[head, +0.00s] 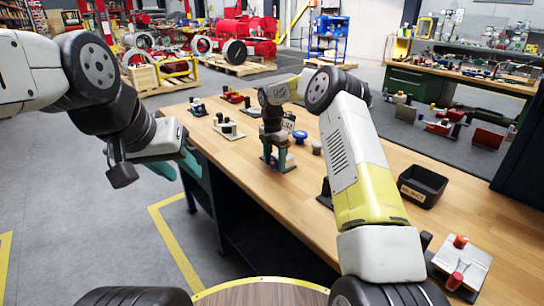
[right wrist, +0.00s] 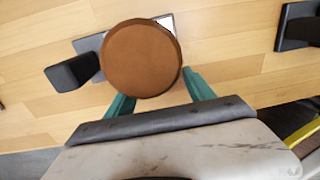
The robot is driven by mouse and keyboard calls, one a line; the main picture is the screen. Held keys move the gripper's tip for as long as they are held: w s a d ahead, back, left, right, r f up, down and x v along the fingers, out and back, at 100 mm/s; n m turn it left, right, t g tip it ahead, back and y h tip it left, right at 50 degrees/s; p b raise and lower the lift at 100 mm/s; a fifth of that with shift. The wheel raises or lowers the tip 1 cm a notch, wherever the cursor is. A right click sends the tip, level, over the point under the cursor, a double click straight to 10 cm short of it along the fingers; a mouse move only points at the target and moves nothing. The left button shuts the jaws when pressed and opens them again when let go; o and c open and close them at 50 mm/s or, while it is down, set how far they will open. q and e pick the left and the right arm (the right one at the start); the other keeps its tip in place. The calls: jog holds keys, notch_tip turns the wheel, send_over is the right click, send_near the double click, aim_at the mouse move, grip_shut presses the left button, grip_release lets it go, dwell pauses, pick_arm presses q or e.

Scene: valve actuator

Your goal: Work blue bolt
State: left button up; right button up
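A small blue knob, which looks like the blue bolt (head: 299,137), stands on the wooden table in the head view, just right of my right gripper. My right gripper (head: 277,158) points down low over the table. In the right wrist view a round orange-brown cap (right wrist: 141,58) lies by the teal fingers of my right gripper (right wrist: 163,88). The fingers look apart, and the cap covers the left fingertip. A grip on it does not show. My left gripper (head: 177,165) has its teal fingers apart and is empty, left of the table edge.
The wooden table (head: 395,155) carries several small fixtures with coloured knobs. A black bin (head: 422,187) stands at the right. A plate with red knobs (head: 462,264) is at the near right. In the wrist view a black block (right wrist: 74,72) stands left of the cap.

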jog(key=shift+w+a+r, duration=0.1)
jog(key=shift+r, duration=1.85)
jog(key=shift+w+a+r, duration=0.1)
jog(key=shift+r, duration=1.8)
